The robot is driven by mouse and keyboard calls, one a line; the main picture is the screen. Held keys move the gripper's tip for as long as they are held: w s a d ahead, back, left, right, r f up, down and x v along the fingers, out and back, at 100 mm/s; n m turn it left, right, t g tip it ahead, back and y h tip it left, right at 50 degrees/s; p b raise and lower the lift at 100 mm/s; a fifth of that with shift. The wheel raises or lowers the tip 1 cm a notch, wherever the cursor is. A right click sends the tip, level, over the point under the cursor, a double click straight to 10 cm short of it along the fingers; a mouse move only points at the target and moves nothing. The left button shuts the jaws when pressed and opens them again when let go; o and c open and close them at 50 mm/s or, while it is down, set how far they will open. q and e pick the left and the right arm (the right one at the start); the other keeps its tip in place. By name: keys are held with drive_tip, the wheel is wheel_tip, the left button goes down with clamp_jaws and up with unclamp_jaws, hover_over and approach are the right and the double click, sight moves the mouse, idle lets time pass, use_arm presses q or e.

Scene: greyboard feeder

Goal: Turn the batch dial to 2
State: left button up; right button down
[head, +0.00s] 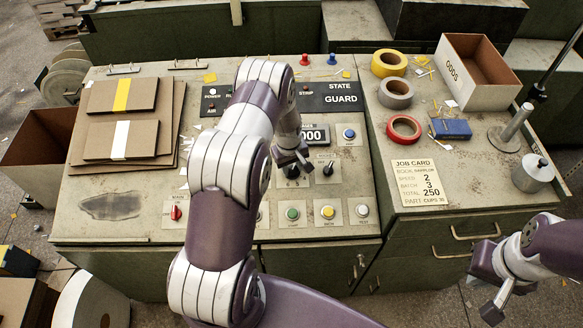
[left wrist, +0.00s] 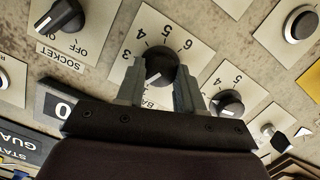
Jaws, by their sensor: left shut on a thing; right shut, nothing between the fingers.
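The batch dial (left wrist: 160,66) is a black round knob on a cream plate, with 3, 4, 5 and 6 showing around it. Its white mark points to the lower left in the left wrist view; the number there is hidden by a finger. My left gripper (left wrist: 158,88) is shut on the knob, one finger on each side. In the head view my left gripper (head: 290,163) is low over the panel and largely hides the dial. My right gripper (head: 491,285) is shut and empty, at the lower right in front of the cabinet.
A second numbered dial (left wrist: 230,103) and the socket switch (left wrist: 62,16) sit close beside the batch dial. Push buttons (head: 327,212) line the panel's front. The job card (head: 419,185) reads batch 3. Tape rolls (head: 404,129) and an open box (head: 477,75) stand at the right.

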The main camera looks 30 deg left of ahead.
sight(291, 172)
use_arm(q)
drive_tip(key=shift+w+m+b, duration=0.1)
drive_tip(key=shift+m+b, duration=0.45)
drive_tip(key=shift+m, duration=0.85)
drive_tip(key=o, duration=1)
drive_tip(key=shift+o, duration=0.2)
wheel_tip(291, 172, up, 13)
drive_tip(key=b, duration=0.2)
drive_tip(key=shift+s+d+f, duration=0.15)
drive_tip(key=shift+s, duration=0.3)
